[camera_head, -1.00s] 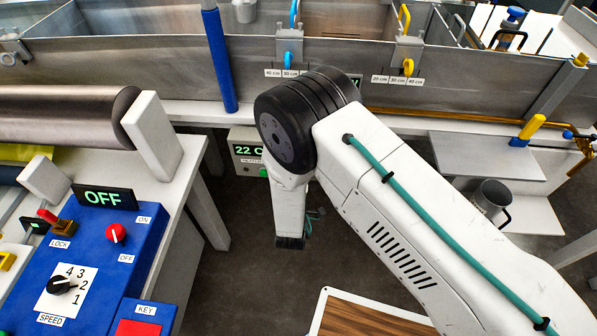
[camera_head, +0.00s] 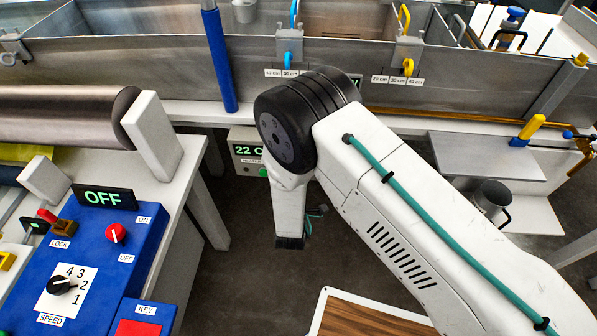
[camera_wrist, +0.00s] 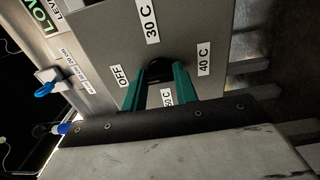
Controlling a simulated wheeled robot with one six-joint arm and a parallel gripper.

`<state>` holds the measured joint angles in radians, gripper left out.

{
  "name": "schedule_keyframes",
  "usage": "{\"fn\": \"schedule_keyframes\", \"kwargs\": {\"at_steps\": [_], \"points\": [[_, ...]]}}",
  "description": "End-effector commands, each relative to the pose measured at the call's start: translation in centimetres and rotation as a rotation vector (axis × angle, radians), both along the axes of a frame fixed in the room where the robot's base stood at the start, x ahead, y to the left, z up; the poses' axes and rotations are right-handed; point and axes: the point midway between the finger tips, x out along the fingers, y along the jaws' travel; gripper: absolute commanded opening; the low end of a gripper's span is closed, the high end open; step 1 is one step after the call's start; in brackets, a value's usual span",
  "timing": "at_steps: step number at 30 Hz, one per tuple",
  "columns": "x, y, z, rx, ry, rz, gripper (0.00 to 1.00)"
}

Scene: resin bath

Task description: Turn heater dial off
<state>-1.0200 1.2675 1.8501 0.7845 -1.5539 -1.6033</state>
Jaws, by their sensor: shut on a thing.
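In the wrist view a grey heater panel (camera_wrist: 205,25) carries labels for OFF, 30 C, 40 C and 50 C around a dark round dial (camera_wrist: 158,66). My gripper (camera_wrist: 160,72) has green fingers, one on each side of the dial, and is shut on it. The fingers hide much of the dial, and I cannot tell which label its pointer faces. In the head view the heater box (camera_head: 243,150) has a green display that begins "22", partly hidden by my arm. My fingers and the dial are hidden there.
A metal bath (camera_head: 150,70) with a blue post (camera_head: 219,62) stands behind the heater. A blue control box (camera_head: 95,245) with an OFF display is at the left. A metal mug (camera_head: 490,195) sits on a low shelf at the right.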

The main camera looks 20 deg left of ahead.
Motion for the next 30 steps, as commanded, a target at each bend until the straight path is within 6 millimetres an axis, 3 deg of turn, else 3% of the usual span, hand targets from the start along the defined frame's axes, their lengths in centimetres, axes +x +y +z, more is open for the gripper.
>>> {"fn": "schedule_keyframes", "kwargs": {"at_steps": [1, 3, 14, 24, 30], "points": [[-0.1, 0.0, -0.1, -0.002, 0.001, 0.001, 0.32], [-0.1, 0.0, -0.1, -0.002, 0.001, 0.001, 0.51], [-0.5, -0.1, -0.1, 0.000, 0.002, 0.001, 0.51], [-5.8, -1.3, -0.1, -0.002, 0.002, 0.004, 0.51], [-7.5, -1.8, -0.1, -0.002, 0.002, 0.002, 0.51]]}}
